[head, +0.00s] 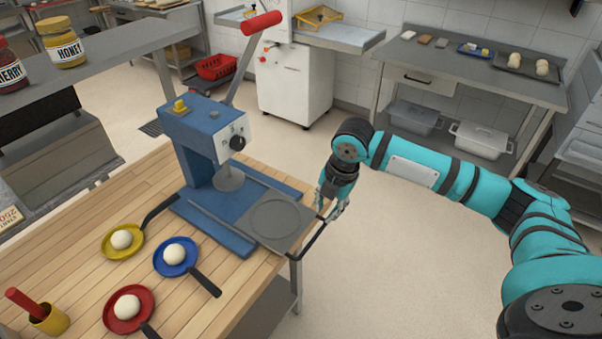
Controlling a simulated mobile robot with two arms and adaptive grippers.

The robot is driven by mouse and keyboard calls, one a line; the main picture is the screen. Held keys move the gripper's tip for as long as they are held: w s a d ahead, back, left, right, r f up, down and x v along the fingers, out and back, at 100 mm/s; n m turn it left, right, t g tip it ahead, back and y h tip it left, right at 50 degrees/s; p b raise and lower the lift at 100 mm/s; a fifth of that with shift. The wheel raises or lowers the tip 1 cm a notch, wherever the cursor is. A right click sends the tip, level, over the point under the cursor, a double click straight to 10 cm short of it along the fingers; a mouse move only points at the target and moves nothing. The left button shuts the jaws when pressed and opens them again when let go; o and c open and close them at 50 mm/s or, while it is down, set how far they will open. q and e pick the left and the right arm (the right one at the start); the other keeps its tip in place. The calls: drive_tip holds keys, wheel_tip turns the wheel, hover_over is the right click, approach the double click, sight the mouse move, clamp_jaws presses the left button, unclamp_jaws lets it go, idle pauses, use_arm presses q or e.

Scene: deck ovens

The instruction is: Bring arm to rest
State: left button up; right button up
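My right arm (420,172) reaches in from the right, with the elbow bent and the forearm level. My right gripper (333,209) points down just beyond the right edge of the wooden table, beside the grey plate (275,214) of the blue press (206,145). A thin black handle (318,235) runs from the plate's corner up to the fingertips. The fingers are small and partly overlap the handle, so I cannot tell whether they are open, shut or touching it. My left arm and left gripper are out of view.
The wooden table (70,235) holds yellow (109,250), blue (161,268) and red (108,315) pans, each with a white dough ball. The press's lever (244,70) stands raised. A steel counter (480,68) with trays stands behind my arm. Open floor lies below it.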

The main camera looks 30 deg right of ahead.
drive_tip(key=s+a+f+m+t+y, duration=0.1)
drive_tip(key=s+a+f+m, duration=0.3)
drive_tip(key=s+a, duration=0.3)
drive_tip(key=s+a+f+m+y, duration=0.1)
drive_tip(key=s+a+f+m, duration=0.4)
drive_tip(key=a, duration=0.3)
drive_tip(key=s+d+m+h, duration=0.3)
drive_tip(key=s+d+m, duration=0.4)
drive_tip(key=s+m, duration=0.55)
wheel_tip(320, 180, down, 31)
drive_tip(key=s+b, duration=0.1)
drive_tip(key=b, duration=0.3)
drive_tip(key=s+d+f+g+b, duration=0.2)
drive_tip(key=s+f, duration=1.4)
drive_tip(key=f, duration=0.2)
drive_tip(key=shift+s+d+f, duration=0.25)
drive_tip(key=shift+d+f, duration=0.05)
drive_tip(key=shift+f, duration=0.05)
